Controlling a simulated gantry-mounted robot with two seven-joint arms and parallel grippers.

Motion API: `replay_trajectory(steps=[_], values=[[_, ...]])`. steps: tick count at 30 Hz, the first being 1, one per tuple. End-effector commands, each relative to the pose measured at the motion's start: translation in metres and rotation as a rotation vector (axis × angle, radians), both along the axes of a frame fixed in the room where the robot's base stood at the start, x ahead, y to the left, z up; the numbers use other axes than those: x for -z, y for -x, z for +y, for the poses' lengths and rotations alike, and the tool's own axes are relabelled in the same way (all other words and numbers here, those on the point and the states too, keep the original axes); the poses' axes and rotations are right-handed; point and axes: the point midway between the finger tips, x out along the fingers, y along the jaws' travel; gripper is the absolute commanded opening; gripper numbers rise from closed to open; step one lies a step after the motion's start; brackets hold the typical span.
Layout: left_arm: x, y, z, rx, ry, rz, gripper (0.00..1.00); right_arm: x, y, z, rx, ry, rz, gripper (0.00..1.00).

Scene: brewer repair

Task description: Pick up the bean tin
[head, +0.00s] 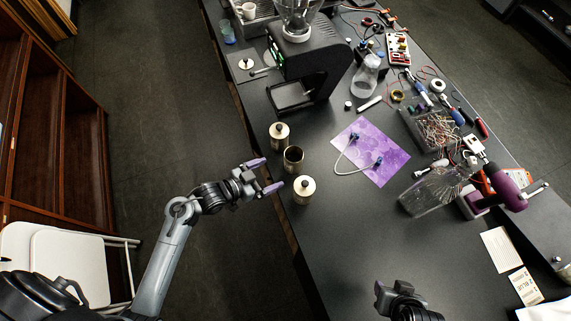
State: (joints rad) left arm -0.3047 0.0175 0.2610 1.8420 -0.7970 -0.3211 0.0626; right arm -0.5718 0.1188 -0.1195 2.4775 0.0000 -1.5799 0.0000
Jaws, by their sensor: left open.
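Three brass-coloured tins stand close together near the left edge of the dark table in the head view: a lidded tin with a dark knob (279,133), an open tin (293,159), and a nearer lidded tin with a dark knob (304,188). I cannot tell from labels which is the bean tin. My left gripper (266,177), with purple fingertips, is open and empty just left of the tins, apart from them, pointing toward the open and nearer tins. My right arm's dark end (402,299) shows at the bottom edge; its fingers are not clear.
A black grinder (308,62) stands behind the tins. A purple mat (371,153) with a white cable lies to their right. Further right are a clear container (425,197), a purple drill (505,187) and loose wires. The table's near middle is clear.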

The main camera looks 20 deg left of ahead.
Motion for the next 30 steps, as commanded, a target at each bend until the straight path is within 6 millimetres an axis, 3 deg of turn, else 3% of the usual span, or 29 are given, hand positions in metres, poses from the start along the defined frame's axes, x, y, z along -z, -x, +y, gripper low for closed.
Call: replay_trajectory(steps=[4,30], values=[[0.005,-0.016,-0.006,-0.001,0.003,-0.012,0.93,0.009,0.006,0.002,0.001,-0.005,0.015,0.43],[0.033,-0.090,-0.045,-0.001,0.000,-0.010,0.93,0.002,0.003,-0.001,-0.006,0.006,0.004,0.43]])
